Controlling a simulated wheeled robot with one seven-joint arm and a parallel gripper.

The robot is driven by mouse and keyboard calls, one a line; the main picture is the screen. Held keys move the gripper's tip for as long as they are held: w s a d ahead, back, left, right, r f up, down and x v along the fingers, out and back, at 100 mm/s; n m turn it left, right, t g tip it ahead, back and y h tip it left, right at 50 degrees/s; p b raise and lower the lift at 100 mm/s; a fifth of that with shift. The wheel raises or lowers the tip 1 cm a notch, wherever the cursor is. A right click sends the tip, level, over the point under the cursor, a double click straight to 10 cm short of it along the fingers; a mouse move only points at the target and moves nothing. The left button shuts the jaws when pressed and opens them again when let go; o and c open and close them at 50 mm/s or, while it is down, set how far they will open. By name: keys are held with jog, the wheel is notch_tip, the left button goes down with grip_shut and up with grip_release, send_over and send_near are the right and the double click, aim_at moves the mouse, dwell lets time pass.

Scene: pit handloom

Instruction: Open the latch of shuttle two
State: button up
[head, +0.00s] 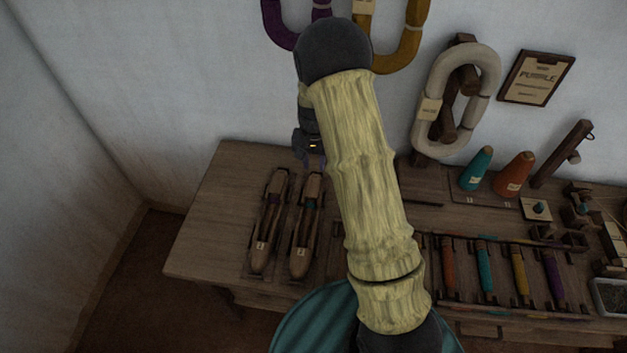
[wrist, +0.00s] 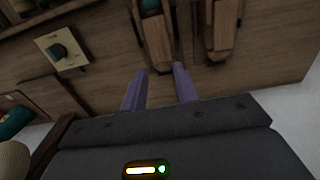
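Shuttle two (head: 298,262) is a long wooden boat shape with a 2 label and a teal bobbin inside. It lies on the bench beside shuttle one (head: 260,258), which has a 1 label. My gripper (head: 313,161) is above the far end of shuttle two. In the wrist view, the purple fingers of my gripper (wrist: 160,86) are apart with nothing between them. The end of shuttle two (wrist: 157,52) is just beyond the fingertips, with a teal part inside. Shuttle one (wrist: 222,40) is to its right. I cannot make out the latch clearly.
The wooden bench (head: 205,230) is bare left of the shuttles. At right are a teal cone (head: 476,168), an orange cone (head: 514,175) and a rack of coloured bobbins (head: 485,275). Yarn hanks (head: 458,98) hang on the wall behind. A small card with a dark knob (wrist: 60,50) lies nearby.

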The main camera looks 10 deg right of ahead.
aim_at(314, 183)
notch_tip(314, 183, down, 8)
jog(key=shift+f, duration=0.25)
grip_shut()
